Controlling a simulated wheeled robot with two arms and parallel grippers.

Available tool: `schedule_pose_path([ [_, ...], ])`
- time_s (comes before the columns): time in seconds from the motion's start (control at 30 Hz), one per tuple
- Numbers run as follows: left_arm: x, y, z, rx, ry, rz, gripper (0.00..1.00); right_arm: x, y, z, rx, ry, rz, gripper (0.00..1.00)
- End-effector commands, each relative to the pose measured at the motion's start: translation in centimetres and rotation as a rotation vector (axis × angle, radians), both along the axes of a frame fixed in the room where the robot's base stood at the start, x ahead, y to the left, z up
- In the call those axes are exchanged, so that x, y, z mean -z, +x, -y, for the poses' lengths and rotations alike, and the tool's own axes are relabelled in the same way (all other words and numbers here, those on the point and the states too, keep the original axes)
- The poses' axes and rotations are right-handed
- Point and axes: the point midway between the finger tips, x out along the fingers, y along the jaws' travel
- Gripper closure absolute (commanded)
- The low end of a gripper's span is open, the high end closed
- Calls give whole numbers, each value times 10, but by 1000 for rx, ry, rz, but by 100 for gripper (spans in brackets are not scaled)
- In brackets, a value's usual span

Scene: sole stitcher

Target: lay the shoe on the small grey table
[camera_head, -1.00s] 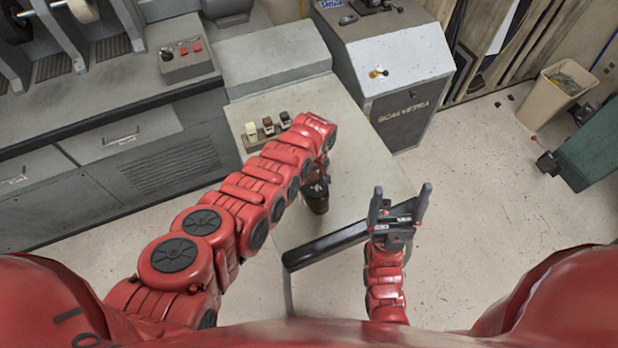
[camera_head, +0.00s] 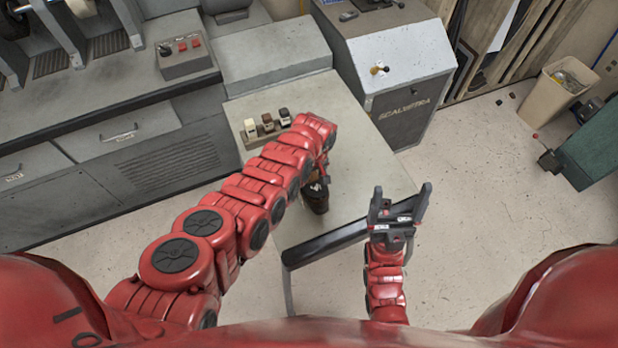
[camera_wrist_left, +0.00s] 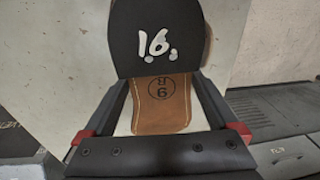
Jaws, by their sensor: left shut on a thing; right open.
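The shoe (camera_head: 316,198) is a small dark shape under my left wrist in the head view, over the near part of the small grey table (camera_head: 372,150). In the left wrist view the shoe (camera_wrist_left: 157,38) shows a black part marked 16 and a brown part marked 9 R. My left gripper (camera_wrist_left: 160,95) is shut on the shoe, with a finger along each side. I cannot tell whether the shoe touches the table. My right gripper (camera_head: 400,200) is open and empty, beside the table's near right corner.
A small rack with several little bottles (camera_head: 267,126) stands at the table's far left. A grey machine (camera_head: 395,70) stands behind the table. A black bar (camera_head: 325,243) runs along the near edge. The table's middle and right are clear. A beige bin (camera_head: 555,95) stands at the far right.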

Motion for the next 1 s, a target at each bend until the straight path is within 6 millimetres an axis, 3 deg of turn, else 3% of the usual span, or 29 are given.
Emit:
schedule_pose_path([
  [0.5,11,1,0,0,0,1,90,11,0,0,0,0,0,15],
  [0.53,10,1,0,0,0,1,5,11,0,0,0,0,0,15],
  [0.57,10,1,0,0,0,1,0,10,0,0,0,0,0,15],
  [0.83,9,0,0,0,-1,0,0,9,0,0,0,0,0,15],
  [1.0,-7,0,2,0,0,1,0,-6,0,0,0,0,0,15],
])
